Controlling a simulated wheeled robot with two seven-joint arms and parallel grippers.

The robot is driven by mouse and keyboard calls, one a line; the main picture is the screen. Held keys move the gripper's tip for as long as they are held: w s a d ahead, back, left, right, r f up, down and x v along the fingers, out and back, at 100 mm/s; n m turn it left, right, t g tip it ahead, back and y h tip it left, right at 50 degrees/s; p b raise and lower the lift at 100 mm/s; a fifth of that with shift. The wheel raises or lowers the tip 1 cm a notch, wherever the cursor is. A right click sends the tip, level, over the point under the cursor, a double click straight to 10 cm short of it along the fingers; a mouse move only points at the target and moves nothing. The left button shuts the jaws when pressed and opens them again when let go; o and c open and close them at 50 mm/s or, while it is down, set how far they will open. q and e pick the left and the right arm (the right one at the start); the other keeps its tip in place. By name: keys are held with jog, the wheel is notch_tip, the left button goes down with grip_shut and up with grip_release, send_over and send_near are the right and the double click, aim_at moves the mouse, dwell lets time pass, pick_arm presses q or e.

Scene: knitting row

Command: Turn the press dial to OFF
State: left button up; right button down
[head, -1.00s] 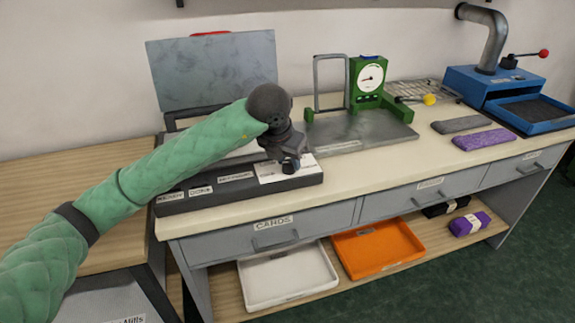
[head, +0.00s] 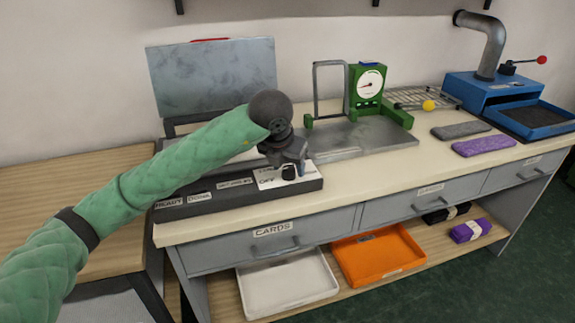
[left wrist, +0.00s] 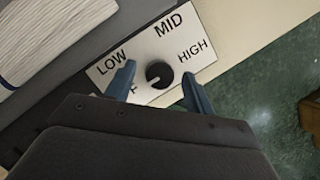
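The press dial (left wrist: 159,73) is a small round black knob on a white label plate (left wrist: 107,68) at the front right of the press base. LOW, MID and HIGH show in the left wrist view; the fourth label is mostly hidden, but OFF is readable in the head view. The dial also shows in the head view (head: 289,173), just below my left gripper (head: 288,158). In the left wrist view my left gripper (left wrist: 159,69) is open, its blue fingers on either side of the dial with gaps. I cannot tell the dial's setting. My right gripper is out of view.
The press's grey lid (head: 212,78) stands raised behind my left arm. A green gauge stand (head: 368,88) and its grey plate (head: 350,140) are to the right on the bench. Grey and purple knitted strips (head: 484,145) lie farther right, before a blue machine (head: 490,88).

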pick_arm(q)
jog(key=shift+r, duration=0.1)
jog(key=shift+s+r, duration=0.15)
jog(key=shift+r, duration=0.2)
jog(key=v, duration=0.7)
jog(key=shift+b, duration=0.35)
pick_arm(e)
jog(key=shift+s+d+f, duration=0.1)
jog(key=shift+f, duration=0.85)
pick_arm(q)
jog(key=shift+f, duration=0.1)
